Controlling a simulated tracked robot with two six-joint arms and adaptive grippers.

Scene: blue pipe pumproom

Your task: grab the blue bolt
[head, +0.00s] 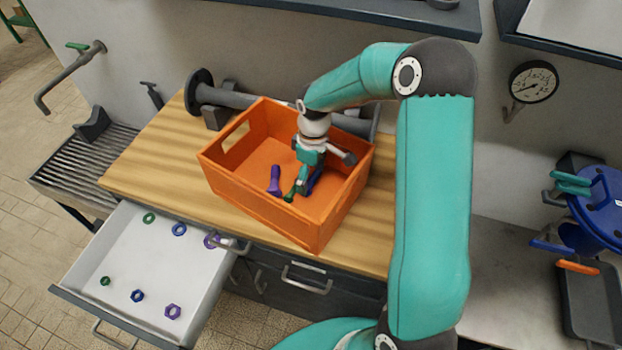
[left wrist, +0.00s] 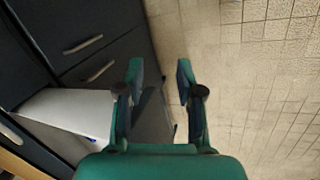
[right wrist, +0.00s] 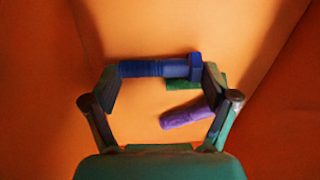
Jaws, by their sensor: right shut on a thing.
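The blue bolt (right wrist: 155,68) lies across between the fingertips of my right gripper (right wrist: 161,76) in the right wrist view, its head at the right finger. My right gripper (head: 304,182) is shut on it, down inside the orange crate (head: 262,208). In the head view the blue bolt (head: 312,182) is partly hidden by the fingers. A green bolt (head: 291,193) and a purple bolt (head: 274,180) are close by on the left. They also show in the right wrist view, green (right wrist: 182,85) and purple (right wrist: 186,114). My left gripper (left wrist: 159,70) is open and empty, above the floor.
The crate stands on a wooden worktop (head: 150,170), its walls around my right gripper. A grey pipe (head: 240,97) lies behind it. An open white drawer (head: 145,260) at left holds several coloured nuts. A blue flanged part (head: 600,205) is at right.

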